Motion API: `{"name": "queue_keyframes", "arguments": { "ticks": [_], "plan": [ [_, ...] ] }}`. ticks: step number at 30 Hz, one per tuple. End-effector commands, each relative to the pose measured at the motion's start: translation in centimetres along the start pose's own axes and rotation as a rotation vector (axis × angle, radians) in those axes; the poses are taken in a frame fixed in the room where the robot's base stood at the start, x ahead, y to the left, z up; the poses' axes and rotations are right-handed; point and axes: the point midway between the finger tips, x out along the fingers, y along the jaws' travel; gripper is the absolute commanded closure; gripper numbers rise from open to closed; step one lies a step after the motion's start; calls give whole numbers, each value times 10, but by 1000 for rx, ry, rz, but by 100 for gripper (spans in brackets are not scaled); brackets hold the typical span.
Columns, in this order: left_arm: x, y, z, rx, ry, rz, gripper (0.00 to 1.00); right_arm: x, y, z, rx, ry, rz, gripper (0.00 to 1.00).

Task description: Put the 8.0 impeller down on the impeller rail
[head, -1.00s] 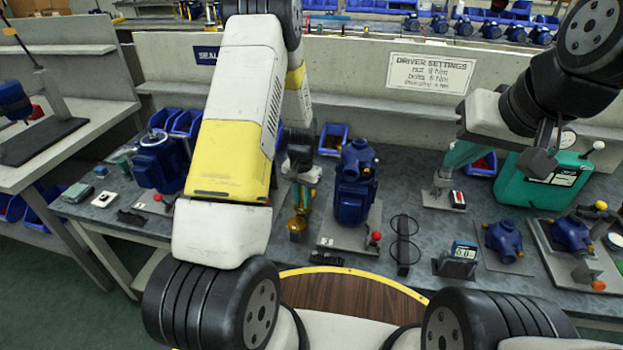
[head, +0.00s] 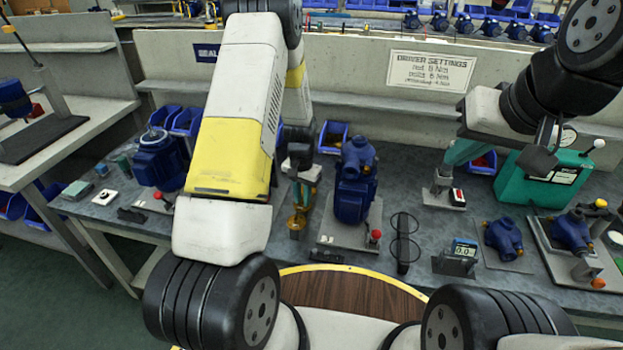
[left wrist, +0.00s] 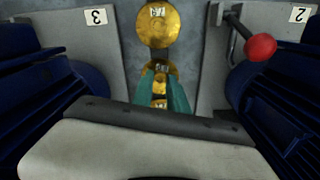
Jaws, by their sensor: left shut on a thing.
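My left gripper (left wrist: 162,85) has its teal fingers pointing down over a row of brass impellers in the left wrist view. It is shut on a brass impeller (left wrist: 160,103), partly hidden between the fingers. Another brass disc (left wrist: 158,24) with a small white label lies beyond the fingertips; the label is too small to read. In the head view my left gripper (head: 302,180) is above brass parts (head: 297,222) on the bench. The impeller rail under them is mostly hidden, and I cannot tell whether the held impeller touches it. My right gripper (head: 461,153) is at the right; its fingers are unclear.
Blue pumps stand close on both sides, one on the left (head: 158,160) and one on the right (head: 355,185) with a red-knobbed lever (left wrist: 258,45). A small display (head: 463,252) reads about 0.0. A teal case (head: 545,180) stands at the right.

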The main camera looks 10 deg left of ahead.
Motion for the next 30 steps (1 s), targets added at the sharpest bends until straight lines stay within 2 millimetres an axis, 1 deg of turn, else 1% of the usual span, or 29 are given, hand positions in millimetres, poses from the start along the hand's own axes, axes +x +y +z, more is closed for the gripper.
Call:
{"name": "queue_keyframes", "arguments": {
  "ticks": [8,9,11,12,13,26,30],
  "plan": [
    [1,0,0,0,0,0,100,0,0,0,0,0,0,100],
    [1,0,0,0,0,0,77,0,0,0,0,0,0,100],
    [1,0,0,0,0,0,65,0,0,0,0,0,0,100],
    [1,0,0,0,0,0,57,0,0,0,0,0,0,100],
    [1,0,0,0,0,0,56,0,0,0,0,0,0,100],
    [1,0,0,0,-1,0,56,0,0,0,0,0,0,100],
    [-3,0,0,0,0,0,56,0,0,0,0,0,0,100]
  ]
}}
